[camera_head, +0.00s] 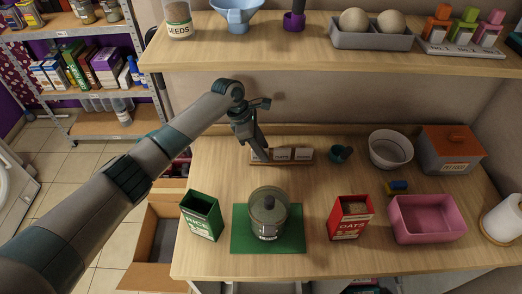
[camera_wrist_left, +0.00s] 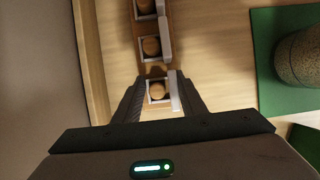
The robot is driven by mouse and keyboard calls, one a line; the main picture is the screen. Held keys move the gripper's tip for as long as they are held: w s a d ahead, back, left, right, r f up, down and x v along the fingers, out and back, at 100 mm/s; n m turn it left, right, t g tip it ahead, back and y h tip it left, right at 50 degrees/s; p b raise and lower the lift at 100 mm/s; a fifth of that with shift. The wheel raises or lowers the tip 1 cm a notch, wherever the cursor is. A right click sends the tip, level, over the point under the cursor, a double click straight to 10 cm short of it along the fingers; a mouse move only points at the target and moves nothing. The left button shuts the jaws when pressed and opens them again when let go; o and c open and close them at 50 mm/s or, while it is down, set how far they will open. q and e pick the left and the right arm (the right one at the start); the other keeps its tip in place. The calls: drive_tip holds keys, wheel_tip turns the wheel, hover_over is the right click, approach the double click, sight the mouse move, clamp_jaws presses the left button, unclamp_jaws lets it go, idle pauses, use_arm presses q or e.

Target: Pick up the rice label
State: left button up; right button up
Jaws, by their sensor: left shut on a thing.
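A wooden rack (camera_head: 308,161) with a row of small white labels stands at the back of the table. My left gripper (camera_head: 262,156) is down at the rack's left end. In the left wrist view my left gripper (camera_wrist_left: 160,92) is shut on the end label (camera_wrist_left: 174,90), with a finger on each side. The label still sits at the rack. Two other labels (camera_head: 282,154) (camera_head: 303,154) stand to its right in the head view. The writing on the labels is too small to read, so I cannot tell which says rice. My right gripper is not in view.
A shelf (camera_head: 330,58) overhangs the back.

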use_arm(q)
drive_tip(key=shift+r, duration=0.1)
drive_tip(key=shift+r+b, duration=0.35)
drive_tip(key=shift+r, duration=0.1)
wheel_tip(320, 180, up, 2)
drive_tip(key=shift+b, duration=0.55)
drive_tip(key=a+b, duration=0.2)
drive_tip(key=a, duration=0.7)
drive_tip(key=a+b, duration=0.2)
drive_tip(key=a, duration=0.7)
drive_tip(key=shift+r+b, duration=0.2)
drive_tip(key=shift+b, duration=0.15)
drive_tip(key=o, duration=0.5)
drive_tip(key=c, duration=0.5)
drive_tip(key=shift+r+p, duration=3.05)
drive_tip(key=shift+p, duration=0.95)
drive_tip(key=shift+c, duration=0.2)
